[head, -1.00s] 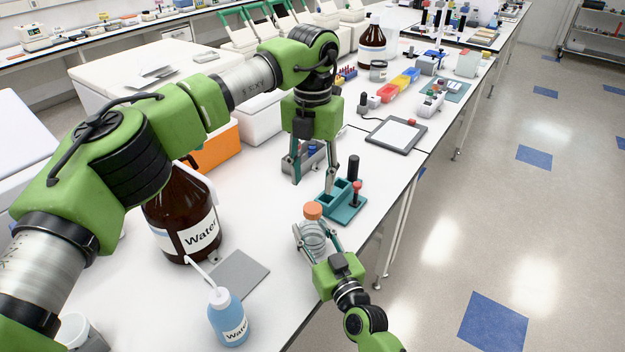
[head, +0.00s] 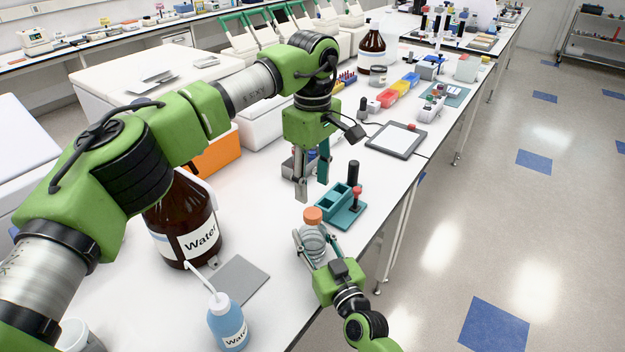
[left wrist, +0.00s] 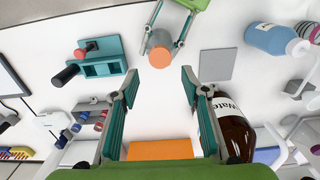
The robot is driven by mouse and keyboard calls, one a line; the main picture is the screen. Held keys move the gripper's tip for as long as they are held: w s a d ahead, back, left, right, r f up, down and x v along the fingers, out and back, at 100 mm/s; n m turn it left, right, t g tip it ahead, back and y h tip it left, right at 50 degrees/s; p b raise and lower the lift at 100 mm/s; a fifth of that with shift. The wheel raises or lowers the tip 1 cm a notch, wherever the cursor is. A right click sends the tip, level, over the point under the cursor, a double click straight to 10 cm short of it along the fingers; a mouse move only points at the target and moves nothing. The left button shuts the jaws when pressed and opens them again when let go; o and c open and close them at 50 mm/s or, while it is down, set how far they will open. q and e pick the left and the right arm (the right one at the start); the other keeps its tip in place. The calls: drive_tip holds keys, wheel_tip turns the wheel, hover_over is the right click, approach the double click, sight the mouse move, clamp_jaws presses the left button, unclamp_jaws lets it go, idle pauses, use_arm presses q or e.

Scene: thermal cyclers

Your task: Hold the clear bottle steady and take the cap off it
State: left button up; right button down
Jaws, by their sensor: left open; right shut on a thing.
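The clear bottle (head: 313,238) stands upright on the white bench near its front edge, with its orange cap (head: 313,215) on. My right gripper (head: 308,246) is shut on the bottle's body from the front. My left gripper (head: 312,194) points down, open and empty, behind and above the bottle. In the left wrist view the orange cap (left wrist: 160,57) shows from above, beyond the open left fingers (left wrist: 158,90). The right fingers flank the bottle there, and the cap hides part of its body.
A teal rack (head: 341,207) with black and red-topped items stands just right of the bottle. A grey plate (head: 236,279), a blue wash bottle (head: 227,322) and a large brown water bottle (head: 186,225) are at the left. An orange box (head: 215,157) lies behind.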

sight(313, 212)
use_arm(q)
drive_tip(key=m, duration=0.3)
drive_tip(key=shift+f+m, duration=0.2)
drive_tip(key=shift+m, duration=0.3)
wheel_tip(313, 212, down, 8)
drive_tip(key=shift+r, duration=0.2)
drive_tip(key=c, duration=1.1)
drive_tip(key=shift+c, duration=0.2)
